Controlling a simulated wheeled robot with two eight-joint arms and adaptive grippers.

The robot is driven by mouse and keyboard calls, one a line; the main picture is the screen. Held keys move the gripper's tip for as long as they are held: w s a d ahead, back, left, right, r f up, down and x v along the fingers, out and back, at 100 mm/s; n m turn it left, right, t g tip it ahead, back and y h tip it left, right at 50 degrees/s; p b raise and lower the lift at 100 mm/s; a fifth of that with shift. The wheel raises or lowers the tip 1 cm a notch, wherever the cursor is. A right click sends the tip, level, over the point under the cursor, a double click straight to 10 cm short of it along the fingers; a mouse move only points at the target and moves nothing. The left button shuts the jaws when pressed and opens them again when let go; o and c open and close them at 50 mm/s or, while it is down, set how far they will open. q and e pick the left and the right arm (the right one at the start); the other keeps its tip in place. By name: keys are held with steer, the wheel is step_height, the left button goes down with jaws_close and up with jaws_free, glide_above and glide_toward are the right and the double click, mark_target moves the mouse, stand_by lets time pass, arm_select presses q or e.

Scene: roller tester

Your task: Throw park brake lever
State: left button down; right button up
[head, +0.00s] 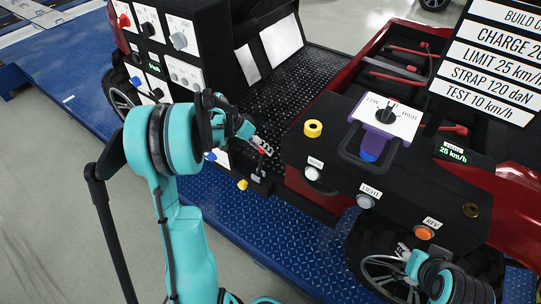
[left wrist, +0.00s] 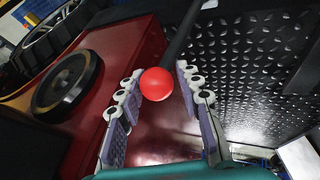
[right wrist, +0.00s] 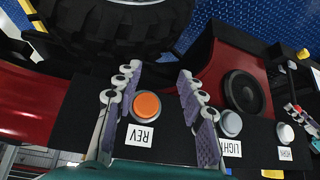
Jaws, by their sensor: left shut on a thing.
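The park brake lever shows in the left wrist view as a black shaft (left wrist: 181,35) ending in a red ball knob (left wrist: 156,84). The knob sits between the finger pads of my left gripper (left wrist: 160,76), which is shut on the lever. In the head view my left gripper (head: 264,147) is low beside the black tread floor of the vehicle, and its fingers mostly hide the lever. My right gripper (right wrist: 159,78) is open and empty, above the orange REV button (right wrist: 146,105). In the head view it is at the bottom right (head: 405,258), by the front wheel.
A black dashboard carries a purple-based LOW/HIGH selector (head: 386,117), a yellow ring (head: 313,128) and a LIGHT button (head: 365,201). A switch panel (head: 150,50) stands at the upper left. A speed sign (head: 490,60) is at the upper right. The blue platform (head: 285,240) lies below.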

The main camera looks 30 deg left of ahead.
arm_select(q)
steer(key=a, duration=0.3)
steer(key=shift+w, duration=0.15)
steer(key=shift+a, duration=0.1)
steer(key=c, duration=1.4)
jaws_free()
steer(key=o, duration=0.4)
steer(key=shift+a, duration=0.2)
steer(key=v, duration=1.2)
steer(key=shift+r, duration=0.1)
